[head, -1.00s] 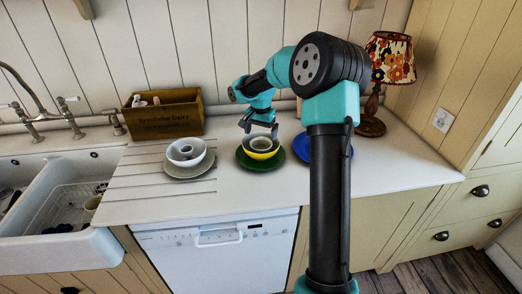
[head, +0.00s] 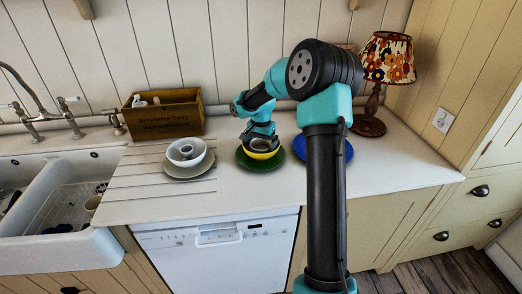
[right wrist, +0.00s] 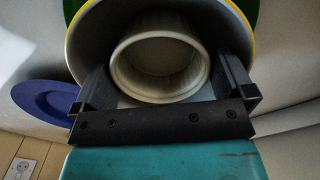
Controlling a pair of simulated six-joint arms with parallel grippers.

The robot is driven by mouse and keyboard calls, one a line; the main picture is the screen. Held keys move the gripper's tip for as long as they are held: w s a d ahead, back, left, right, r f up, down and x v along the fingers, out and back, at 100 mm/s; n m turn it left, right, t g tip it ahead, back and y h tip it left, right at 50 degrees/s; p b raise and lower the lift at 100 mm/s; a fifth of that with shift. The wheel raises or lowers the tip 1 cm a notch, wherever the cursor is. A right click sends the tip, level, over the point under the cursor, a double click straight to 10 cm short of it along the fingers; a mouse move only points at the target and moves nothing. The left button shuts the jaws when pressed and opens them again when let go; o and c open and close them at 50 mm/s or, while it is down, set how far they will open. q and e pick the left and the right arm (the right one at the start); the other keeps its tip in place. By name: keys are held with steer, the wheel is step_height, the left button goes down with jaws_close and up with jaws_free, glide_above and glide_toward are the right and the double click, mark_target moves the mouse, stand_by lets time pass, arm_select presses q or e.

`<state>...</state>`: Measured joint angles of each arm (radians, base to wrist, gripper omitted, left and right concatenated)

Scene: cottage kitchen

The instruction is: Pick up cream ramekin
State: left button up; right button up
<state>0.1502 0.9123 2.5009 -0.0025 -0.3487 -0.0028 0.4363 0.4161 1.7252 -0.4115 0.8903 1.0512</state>
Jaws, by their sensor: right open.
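The cream ramekin (right wrist: 160,60) sits inside a bowl with a yellow outside (right wrist: 222,28), which stands on a green plate (head: 245,160). In the head view the ramekin is largely hidden by my right gripper (head: 261,141), which is down at the bowl. In the right wrist view my right gripper (right wrist: 165,78) is open, with one finger on each side of the ramekin, inside the bowl's rim. A gap shows between the fingers and the ramekin's wall; whether either touches is hard to tell. My left gripper is not in view.
A grey plate (head: 190,174) with a white bowl and a small ramekin stands left. A blue plate (head: 346,152) lies partly behind my right arm. A wooden crate (head: 163,116) and a lamp (head: 385,58) stand at the back. The counter's right side is clear.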

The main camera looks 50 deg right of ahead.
steer(key=shift+c, duration=0.3)
steer(key=c, duration=0.6)
steer(key=shift+r, duration=0.1)
step_height(320, 180, up, 10)
stand_by(0.6)
